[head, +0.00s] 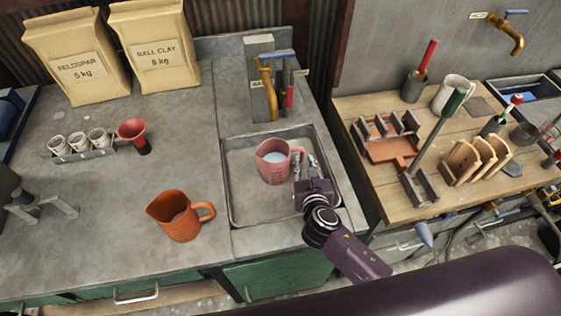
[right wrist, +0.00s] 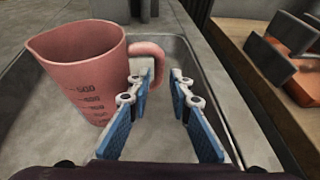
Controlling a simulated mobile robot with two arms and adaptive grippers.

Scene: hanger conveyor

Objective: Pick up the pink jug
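The pink jug (head: 274,163) stands upright in the shallow metal sink (head: 236,205), with its handle towards the right. Something pale shows inside it. In the right wrist view the jug (right wrist: 80,75) fills the left side, with dark measuring marks on its wall. My right gripper (head: 306,170) is over the sink at the handle side of the jug. In the right wrist view its two blue-padded fingers (right wrist: 163,95) are apart. The left finger overlaps the handle (right wrist: 148,52); I cannot tell whether they touch. My left gripper is not in view.
An orange jug (head: 178,216) stands on the counter left of the sink. A brass tap (head: 266,88) is behind it. A red funnel (head: 132,132), a rack of small cups (head: 82,143) and two bags stand further back. A wooden bench (head: 355,108) with tools is to the right.

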